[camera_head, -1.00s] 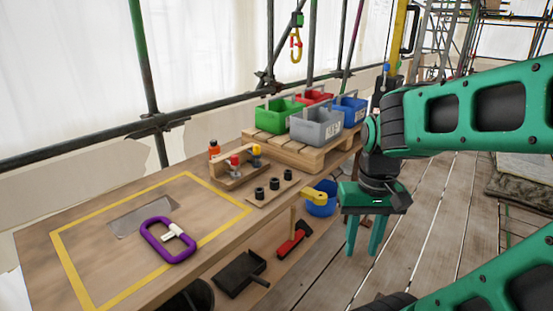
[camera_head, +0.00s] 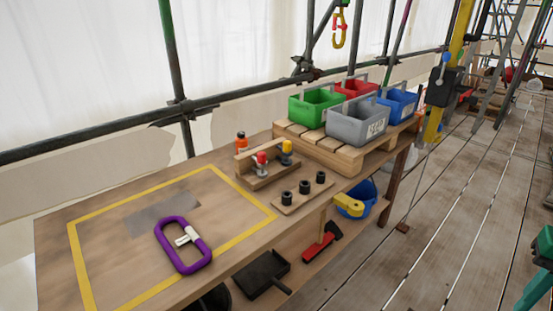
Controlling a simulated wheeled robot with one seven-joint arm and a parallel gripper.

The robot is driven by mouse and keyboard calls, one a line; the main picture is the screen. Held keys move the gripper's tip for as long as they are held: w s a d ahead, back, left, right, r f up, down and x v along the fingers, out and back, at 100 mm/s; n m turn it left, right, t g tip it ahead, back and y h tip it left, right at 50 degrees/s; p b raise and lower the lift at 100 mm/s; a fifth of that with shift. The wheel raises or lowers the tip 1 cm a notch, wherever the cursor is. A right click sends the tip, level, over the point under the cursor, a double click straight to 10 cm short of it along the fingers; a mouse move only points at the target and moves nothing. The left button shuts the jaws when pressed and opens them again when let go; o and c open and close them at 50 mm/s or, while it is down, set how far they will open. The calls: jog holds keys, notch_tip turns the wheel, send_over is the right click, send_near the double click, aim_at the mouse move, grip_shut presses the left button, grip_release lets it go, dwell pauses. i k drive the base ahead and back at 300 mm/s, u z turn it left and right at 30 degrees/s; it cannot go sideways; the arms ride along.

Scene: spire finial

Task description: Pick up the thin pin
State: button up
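I cannot make out for certain which thing is the thin pin. A small wooden holder (camera_head: 262,180) on the bench carries a piece with a red top (camera_head: 262,158) and one with a yellow top (camera_head: 287,147). Both stand upright side by side, and their lower parts are hidden or too small to judge. Only a green part of my arm shows at the lower right edge, far from the holder. My gripper cannot be made out.
A wooden strip (camera_head: 288,208) with three black cylinders lies in front of the holder. An orange bottle (camera_head: 241,143) stands behind it. A purple carabiner (camera_head: 180,258) lies inside the yellow taped frame. Several bins stand on a pallet (camera_head: 352,157).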

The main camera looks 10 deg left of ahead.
aim_at(262, 156)
jog(key=z, duration=0.1)
jog(key=i, duration=1)
jog(key=u, duration=0.1)
